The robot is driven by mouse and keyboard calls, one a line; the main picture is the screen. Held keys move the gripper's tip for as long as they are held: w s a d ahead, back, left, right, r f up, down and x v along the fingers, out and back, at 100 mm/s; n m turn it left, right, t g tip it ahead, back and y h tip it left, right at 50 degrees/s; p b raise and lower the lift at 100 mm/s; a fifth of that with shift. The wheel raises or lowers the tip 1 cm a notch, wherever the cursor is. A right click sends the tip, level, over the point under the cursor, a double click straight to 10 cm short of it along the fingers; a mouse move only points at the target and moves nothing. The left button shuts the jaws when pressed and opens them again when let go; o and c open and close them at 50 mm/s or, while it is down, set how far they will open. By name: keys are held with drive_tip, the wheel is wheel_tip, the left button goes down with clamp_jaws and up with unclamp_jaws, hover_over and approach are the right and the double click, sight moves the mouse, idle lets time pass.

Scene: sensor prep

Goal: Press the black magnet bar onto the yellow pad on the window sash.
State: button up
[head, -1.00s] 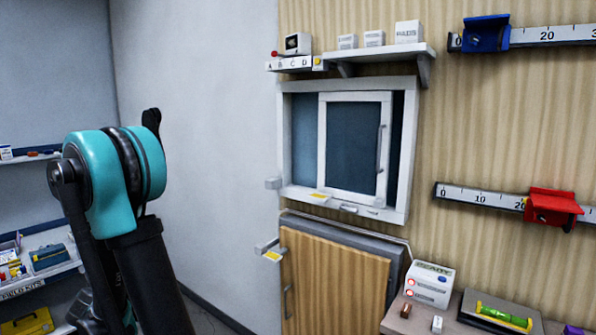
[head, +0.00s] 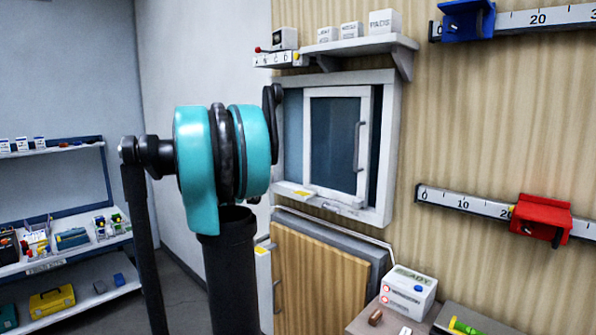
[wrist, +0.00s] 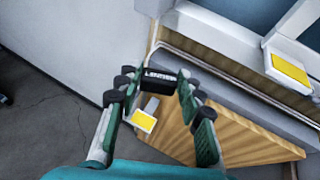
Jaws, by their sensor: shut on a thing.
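My gripper (wrist: 157,84) is shut on the black magnet bar (wrist: 160,76), which has pale lettering and lies crosswise between the fingertips in the wrist view. A yellow pad (wrist: 290,68) on a white block at the window is up and right of the bar, apart from it. The head view shows a yellow pad (head: 304,194) at the lower left of the white-framed window sash (head: 335,91). In the head view my arm hides my gripper and the bar.
A second yellow pad (wrist: 143,121) on a white bracket is below the gripper, beside the wooden cabinet door (wrist: 240,135). A pale rail (wrist: 225,75) runs above the door. A small shelf (head: 350,47) is above the window, and a white indicator box (head: 408,292) stands lower right.

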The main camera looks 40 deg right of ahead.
sight(297, 194)
drive_tip(key=s+d+r+m+g, duration=0.1)
drive_tip(key=s+d+r, duration=0.2)
drive_tip(key=s, duration=0.1)
drive_tip(key=s+d+r+m+g+h, duration=0.1)
drive_tip(key=s+d+r+g, duration=0.1)
drive_tip(key=s+d+r, duration=0.2)
drive_tip(key=s+d+r+m+g, duration=0.1)
drive_tip(key=s+d+r+m, duration=0.1)
drive_tip(key=s+d+r, duration=0.2)
drive_tip(key=shift+s+g+h, duration=0.3)
drive_tip(key=shift+s, duration=0.35)
drive_tip(key=shift+d+f, duration=0.1)
drive_tip(key=shift+f, duration=2.15)
drive_tip(key=shift+f, duration=0.6)
drive_tip(key=o, duration=0.3)
drive_tip(key=c, duration=0.4)
